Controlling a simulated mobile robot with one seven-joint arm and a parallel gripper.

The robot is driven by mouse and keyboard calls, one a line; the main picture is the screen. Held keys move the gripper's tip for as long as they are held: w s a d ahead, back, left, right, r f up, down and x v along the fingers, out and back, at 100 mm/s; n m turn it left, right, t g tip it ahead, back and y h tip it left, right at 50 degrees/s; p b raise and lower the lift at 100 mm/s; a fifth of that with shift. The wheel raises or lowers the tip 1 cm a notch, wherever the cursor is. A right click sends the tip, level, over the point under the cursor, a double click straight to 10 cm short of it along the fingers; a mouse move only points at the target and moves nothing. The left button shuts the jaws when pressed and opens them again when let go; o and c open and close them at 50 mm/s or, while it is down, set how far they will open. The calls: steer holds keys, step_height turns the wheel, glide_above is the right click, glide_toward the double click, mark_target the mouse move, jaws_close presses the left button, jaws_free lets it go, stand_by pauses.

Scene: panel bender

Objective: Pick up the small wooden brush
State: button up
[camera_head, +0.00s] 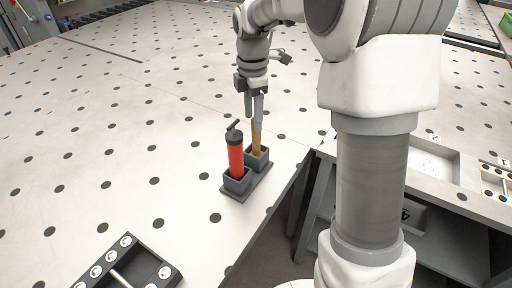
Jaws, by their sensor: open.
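The small wooden brush (256,146) stands upright in the rear cup of a dark grey two-cup holder (236,193) on the table. Only its tan handle shows above the cup; its lower end is hidden inside. My gripper (254,117) points down right over the brush, with its fingers at the top of the handle. The fingers are open and overlap the handle top in the picture, so I cannot tell whether they touch it. A red bottle with a black top (236,157) stands in the front cup, just left of the brush.
The pale table with black dots (120,130) is mostly clear to the left. A dark tray with round white pieces (128,264) lies at the bottom left. A shelf edge with shallow trays (435,160) is at the right, behind my arm.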

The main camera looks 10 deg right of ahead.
mark_target(256, 137)
steer(key=shift+w+d+f, duration=0.1)
steer(key=shift+d+f, duration=0.05)
steer(key=shift+f, duration=1.2)
steer(key=shift+w+d+f, duration=0.1)
steer(key=shift+f, duration=1.2)
steer(key=shift+w+d+f, duration=0.1)
steer(key=shift+d+f, duration=0.05)
steer(key=shift+f, duration=1.2)
jaws_close()
